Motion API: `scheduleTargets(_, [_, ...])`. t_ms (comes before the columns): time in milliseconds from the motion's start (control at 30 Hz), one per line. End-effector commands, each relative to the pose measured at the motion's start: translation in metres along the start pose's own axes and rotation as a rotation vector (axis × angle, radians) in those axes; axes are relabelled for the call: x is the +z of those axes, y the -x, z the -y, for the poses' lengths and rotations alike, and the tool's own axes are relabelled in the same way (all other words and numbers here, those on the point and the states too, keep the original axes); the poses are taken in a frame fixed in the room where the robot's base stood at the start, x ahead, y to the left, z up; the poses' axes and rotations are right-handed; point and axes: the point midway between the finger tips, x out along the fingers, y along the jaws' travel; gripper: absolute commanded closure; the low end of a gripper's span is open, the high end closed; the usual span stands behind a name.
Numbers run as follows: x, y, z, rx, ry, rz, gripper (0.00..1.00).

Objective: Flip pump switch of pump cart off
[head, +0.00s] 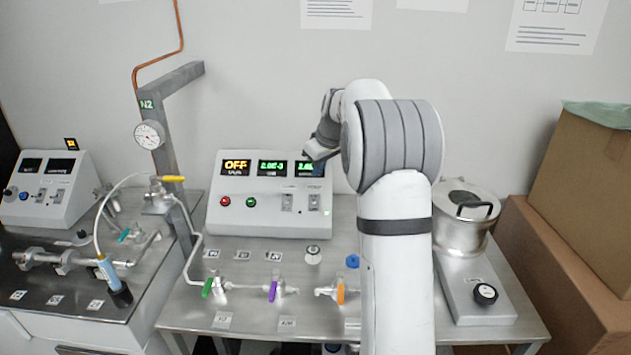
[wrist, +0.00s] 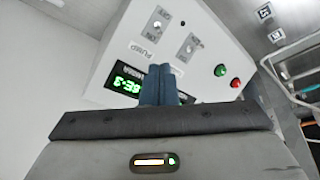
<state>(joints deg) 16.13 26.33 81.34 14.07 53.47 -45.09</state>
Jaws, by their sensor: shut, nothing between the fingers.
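The pump cart's white control box (head: 255,222) stands at the back of the metal cart top in the head view. Its left display reads OFF in amber; the other two are green. Two small toggle switches sit on its face, and the right one (head: 314,202) is nearest the box's right edge. In the wrist view that switch (wrist: 157,25) is beside a PUMP label, and the other switch (wrist: 190,48) is to its right. I cannot tell the lever positions. My gripper (wrist: 165,68) is shut and empty, in front of the displays and apart from the switches.
A green button (head: 251,202) and a red button (head: 225,201) are left of the switches. Colour-handled valves, including a purple one (head: 272,291), stand on the cart front. A lidded metal pot (head: 463,232) is at right, beside cardboard boxes (head: 585,170).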

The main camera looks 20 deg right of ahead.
Motion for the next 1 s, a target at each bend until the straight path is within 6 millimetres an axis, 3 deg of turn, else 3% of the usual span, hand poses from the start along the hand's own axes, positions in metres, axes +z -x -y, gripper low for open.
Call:
scheduleTargets(500, [0.0, -0.083, 0.001, -0.003, 0.0, 0.003, 1.0])
scheduleTargets(700, [0.0, -0.094, 0.002, -0.001, 0.001, 0.001, 1.0])
scheduleTargets(1000, [0.002, -0.094, -0.004, -0.001, 0.001, 0.001, 1.0])
